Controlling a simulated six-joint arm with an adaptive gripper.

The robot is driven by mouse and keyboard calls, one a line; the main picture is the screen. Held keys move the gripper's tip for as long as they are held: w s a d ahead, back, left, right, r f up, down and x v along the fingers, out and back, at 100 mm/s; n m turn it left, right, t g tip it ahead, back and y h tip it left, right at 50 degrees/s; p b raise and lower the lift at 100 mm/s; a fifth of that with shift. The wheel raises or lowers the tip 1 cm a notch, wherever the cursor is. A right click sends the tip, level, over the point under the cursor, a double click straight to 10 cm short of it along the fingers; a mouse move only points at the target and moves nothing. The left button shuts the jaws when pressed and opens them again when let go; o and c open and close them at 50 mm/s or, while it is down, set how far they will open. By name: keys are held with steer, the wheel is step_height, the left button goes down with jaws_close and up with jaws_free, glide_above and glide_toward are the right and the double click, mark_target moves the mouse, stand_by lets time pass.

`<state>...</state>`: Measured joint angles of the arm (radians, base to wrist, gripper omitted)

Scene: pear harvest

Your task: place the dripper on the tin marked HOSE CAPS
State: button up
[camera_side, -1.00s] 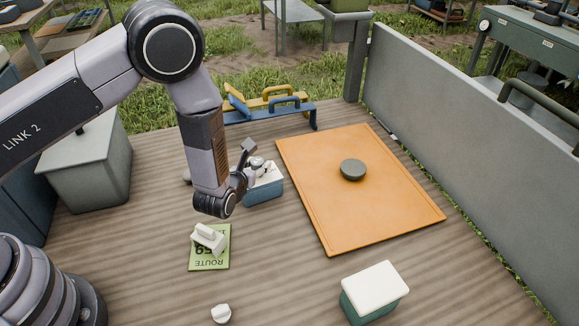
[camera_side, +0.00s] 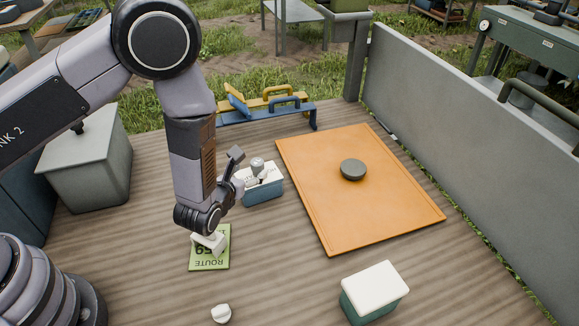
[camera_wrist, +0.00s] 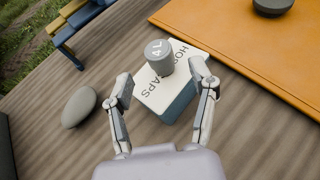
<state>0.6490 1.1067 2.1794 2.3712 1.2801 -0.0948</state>
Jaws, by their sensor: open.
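The dripper, a small grey cylinder marked "4L", stands upright on the white lid of the HOSE CAPS tin in the wrist view (camera_wrist: 158,56). It also shows in the side view (camera_side: 257,167). The tin has a blue body (camera_side: 264,195) and its lettering shows on the lid in the wrist view (camera_wrist: 160,101). My gripper (camera_side: 238,168) is open and empty, to the left of the dripper in the side view. In the wrist view its fingers (camera_wrist: 162,82) are spread wide, with the dripper ahead of them and apart from both.
An orange mat (camera_side: 350,215) with a dark round piece (camera_side: 353,170) lies right of the tin. A green tin (camera_side: 374,291) with a white lid stands in front. A ROUTE card (camera_side: 209,262) bears a pale object. A grey oval stone (camera_wrist: 79,107) lies left in the wrist view.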

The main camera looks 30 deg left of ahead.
steer(key=a+v, duration=0.1)
steer(key=v, duration=0.5)
steer(key=w+a+r+n+g+y, duration=0.1)
steer(key=a+r+n+y, duration=0.5)
steer(key=a+r+n, duration=0.45)
steer(key=s+a+r+n+g+y, duration=0.3)
steer(key=s+a+r+n+g, duration=0.55)
steer(key=a+r+n, duration=0.2)
steer(key=s+d+r+n+t+h, duration=0.1)
steer(key=s+d+r+n+h, duration=0.1)
steer(key=s+r+n+h, duration=0.2)
steer(key=s+d+r+n+h, duration=0.2)
steer(key=s+r+n+h, duration=0.2)
steer(key=s+n+h, duration=0.3)
steer(key=s+n, duration=0.2)
steer(key=s, duration=0.2)
steer(key=shift+s+d+r+t, duration=0.15)
steer(key=shift+d+t, duration=0.05)
steer(key=shift+t, duration=0.15)
